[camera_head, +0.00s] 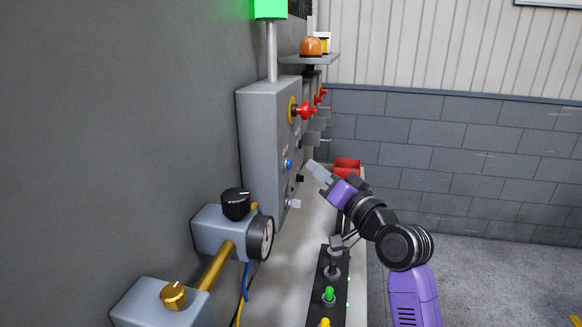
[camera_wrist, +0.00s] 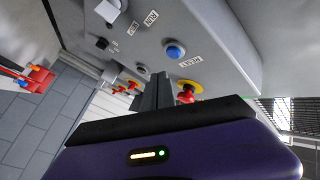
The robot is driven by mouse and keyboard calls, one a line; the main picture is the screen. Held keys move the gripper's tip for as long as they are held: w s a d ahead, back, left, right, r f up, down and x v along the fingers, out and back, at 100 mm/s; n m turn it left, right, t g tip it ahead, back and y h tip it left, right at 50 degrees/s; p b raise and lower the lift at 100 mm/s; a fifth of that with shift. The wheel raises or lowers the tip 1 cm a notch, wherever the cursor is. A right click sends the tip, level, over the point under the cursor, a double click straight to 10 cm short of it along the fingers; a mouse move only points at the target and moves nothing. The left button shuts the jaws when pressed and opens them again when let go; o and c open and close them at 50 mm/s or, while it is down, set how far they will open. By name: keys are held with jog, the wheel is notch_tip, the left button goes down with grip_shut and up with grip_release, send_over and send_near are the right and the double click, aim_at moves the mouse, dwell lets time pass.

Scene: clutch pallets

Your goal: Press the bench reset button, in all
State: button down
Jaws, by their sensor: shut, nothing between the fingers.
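The blue reset button (camera_head: 289,164) sits on the face of a grey control box (camera_head: 262,130) mounted at the wall. In the wrist view the blue button (camera_wrist: 175,51) shows clear of my fingers, with a label that seems to read RESET beside it, upside down. My gripper (camera_head: 314,169) is shut and empty, just right of the box face in the head view, with its tips towards the blue button. A gap shows between tips and button. In the wrist view the dark fingers (camera_wrist: 165,92) stand below the button in the picture.
A red emergency knob on a yellow ring (camera_head: 304,111) is above the blue button. A white switch (camera_head: 294,203) is lower on the box. A gauge (camera_head: 261,239) with pipework stands in front at left. A black strip with coloured buttons (camera_head: 329,295) lies on the bench. A red bin (camera_head: 347,166) is behind.

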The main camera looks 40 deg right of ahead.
jog(key=shift+s+d+b, duration=0.35)
jog(key=shift+s+d, duration=0.65)
jog(key=shift+s, duration=0.25)
